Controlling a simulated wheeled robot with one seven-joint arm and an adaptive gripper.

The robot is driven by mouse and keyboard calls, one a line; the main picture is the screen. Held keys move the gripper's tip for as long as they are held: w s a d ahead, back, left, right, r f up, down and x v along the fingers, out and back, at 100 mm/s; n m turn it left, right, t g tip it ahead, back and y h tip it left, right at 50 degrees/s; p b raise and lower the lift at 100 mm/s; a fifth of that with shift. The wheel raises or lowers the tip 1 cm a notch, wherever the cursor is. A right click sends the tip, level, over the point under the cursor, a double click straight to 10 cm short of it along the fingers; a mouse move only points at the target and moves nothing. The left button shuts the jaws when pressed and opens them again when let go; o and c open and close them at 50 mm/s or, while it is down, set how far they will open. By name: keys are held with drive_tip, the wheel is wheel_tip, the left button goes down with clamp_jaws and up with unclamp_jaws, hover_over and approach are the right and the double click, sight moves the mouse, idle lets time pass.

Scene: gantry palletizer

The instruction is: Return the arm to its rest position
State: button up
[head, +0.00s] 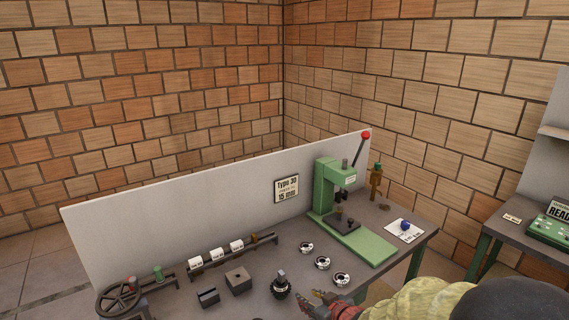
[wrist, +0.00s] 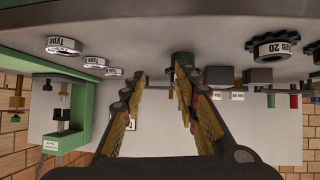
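My gripper (head: 322,303) is low in the head view, over the front of the workbench (head: 262,262), with my yellow arm reaching in from the lower right. In the wrist view my gripper (wrist: 160,77) has its two fingers spread apart, with clear space between the tips and nothing held. The wrist picture looks upside down, with the bench top along its upper part. A dark round piece with a knob (head: 280,286) stands just left of the fingers in the head view. I cannot tell the gap between the fingers and the bench.
A green press (head: 343,205) with a red-tipped lever stands behind. Labelled rings (head: 322,263) lie in front of it, with dark blocks (head: 238,280) to the left. A handwheel (head: 118,300) is at far left. A grey panel (head: 200,215) backs the bench. Another table (head: 510,222) is at right.

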drive_tip(key=s+d+r+m+g+h, duration=0.1)
drive_tip(key=s+d+m+g+h, duration=0.4)
drive_tip(key=s+d, duration=0.85)
drive_tip(key=s+a+r+m, duration=0.1)
drive_tip(key=s+a+r, duration=0.1)
drive_tip(key=s+r, duration=1.5)
drive_tip(key=shift+s+a+r+t, duration=0.25)
drive_tip(key=shift+a+r+t, duration=0.05)
drive_tip(key=shift+r, duration=0.05)
